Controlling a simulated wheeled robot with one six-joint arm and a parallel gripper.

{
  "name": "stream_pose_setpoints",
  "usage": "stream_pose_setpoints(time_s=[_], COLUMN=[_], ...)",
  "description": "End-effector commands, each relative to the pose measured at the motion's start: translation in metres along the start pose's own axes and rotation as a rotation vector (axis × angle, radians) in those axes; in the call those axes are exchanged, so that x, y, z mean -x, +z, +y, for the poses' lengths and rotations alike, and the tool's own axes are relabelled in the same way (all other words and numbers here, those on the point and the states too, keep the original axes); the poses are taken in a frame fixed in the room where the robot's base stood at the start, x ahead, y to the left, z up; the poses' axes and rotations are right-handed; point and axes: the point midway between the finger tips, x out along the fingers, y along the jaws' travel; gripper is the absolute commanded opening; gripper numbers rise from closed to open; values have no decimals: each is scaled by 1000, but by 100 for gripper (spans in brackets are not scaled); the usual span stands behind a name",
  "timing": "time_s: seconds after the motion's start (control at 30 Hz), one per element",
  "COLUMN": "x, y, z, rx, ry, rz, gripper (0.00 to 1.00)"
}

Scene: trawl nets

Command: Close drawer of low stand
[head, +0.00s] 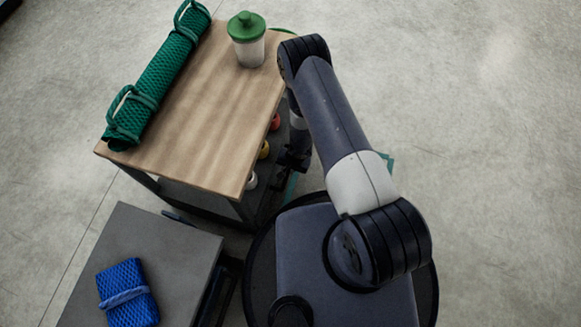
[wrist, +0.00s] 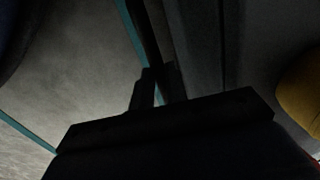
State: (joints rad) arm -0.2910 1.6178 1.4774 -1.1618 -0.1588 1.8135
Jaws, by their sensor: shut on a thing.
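A wood-topped stand (head: 200,110) is at the upper left of the head view. Along its right side, a dark tray-like part, drawer or shelf, holds red, yellow and white items. My gripper (head: 294,158) is low beside that side, partly hidden by my arm. In the wrist view, my gripper (wrist: 155,92) is a dark silhouette, its fingers shut at a dark upright edge (wrist: 160,45). Whether that edge is the drawer's front or handle is too dark to tell. Right of it are a grey surface (wrist: 240,50) and a yellow item (wrist: 302,92).
A green net roll (head: 160,75) and a green-lidded shaker (head: 246,40) are on the wooden top. A lower grey stand (head: 150,240) with a blue net bundle (head: 128,293) is close at the lower left. Teal strips show near my gripper. Floor at right is clear.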

Motion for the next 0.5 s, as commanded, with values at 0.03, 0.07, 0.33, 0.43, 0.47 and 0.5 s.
stream_pose_setpoints(time_s=[0.03, 0.07, 0.33, 0.43, 0.47, 0.5], x=[0, 0, 0, 0, 0, 0], y=[-1, -1, -1, -1, -1, -1], z=[-6, -6, -4, -4, -4, -3], rx=[5, 5, 4, 3, 3, 3], ry=[-16, -16, -11, -10, -10, -9], rz=[2, 2, 2, 1, 1, 1], gripper=[16, 18, 36, 36, 36, 36])
